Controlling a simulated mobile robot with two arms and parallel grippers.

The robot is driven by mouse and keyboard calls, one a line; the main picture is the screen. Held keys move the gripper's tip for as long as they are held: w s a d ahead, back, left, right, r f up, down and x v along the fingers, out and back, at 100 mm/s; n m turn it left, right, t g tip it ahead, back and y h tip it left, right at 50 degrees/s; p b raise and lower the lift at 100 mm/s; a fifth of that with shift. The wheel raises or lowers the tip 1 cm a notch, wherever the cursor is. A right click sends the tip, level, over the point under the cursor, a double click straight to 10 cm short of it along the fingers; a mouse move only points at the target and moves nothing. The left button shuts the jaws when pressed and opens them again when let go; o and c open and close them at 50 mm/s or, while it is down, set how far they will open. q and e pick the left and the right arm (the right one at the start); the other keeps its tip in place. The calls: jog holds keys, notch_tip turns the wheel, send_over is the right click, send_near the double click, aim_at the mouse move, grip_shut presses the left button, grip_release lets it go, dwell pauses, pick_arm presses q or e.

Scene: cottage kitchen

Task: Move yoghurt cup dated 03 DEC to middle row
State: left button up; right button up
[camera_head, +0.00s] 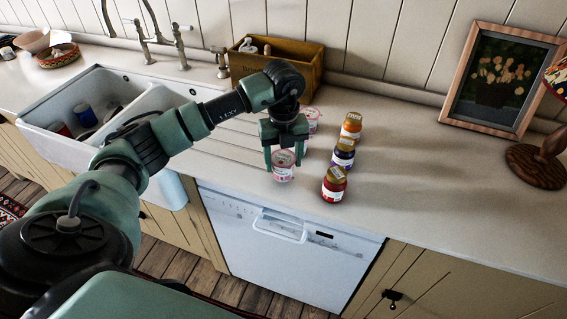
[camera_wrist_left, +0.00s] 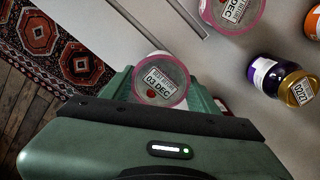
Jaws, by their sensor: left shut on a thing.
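My left gripper (camera_head: 284,162) is shut on a pink-and-white yoghurt cup (camera_head: 283,172) near the front edge of the counter. In the left wrist view the held cup's clear lid (camera_wrist_left: 160,82) reads 03 DEC and sits between the fingers. The cup looks upright; I cannot tell whether its base touches the counter. Another pink-rimmed cup (camera_head: 313,116) stands farther back, partly behind the gripper; its lid (camera_wrist_left: 232,12) also shows DEC, with the day unclear. My right gripper is not in view.
Right of the cups, a red jar (camera_head: 334,187), a purple jar (camera_head: 343,154) and an orange jar (camera_head: 350,130) stand front to back. A wooden crate (camera_head: 305,70) is behind, the sink (camera_head: 60,112) left. The counter right of the jars is clear up to a picture frame (camera_head: 503,80) and lamp (camera_head: 540,160).

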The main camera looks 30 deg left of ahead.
pick_arm(q)
notch_tip(320, 180, down, 2)
jog(key=shift+f, duration=0.1)
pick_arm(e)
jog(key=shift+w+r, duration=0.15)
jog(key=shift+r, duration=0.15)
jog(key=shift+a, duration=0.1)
pick_arm(q)
jog(key=shift+f, duration=0.15)
jog(key=o, duration=1.5)
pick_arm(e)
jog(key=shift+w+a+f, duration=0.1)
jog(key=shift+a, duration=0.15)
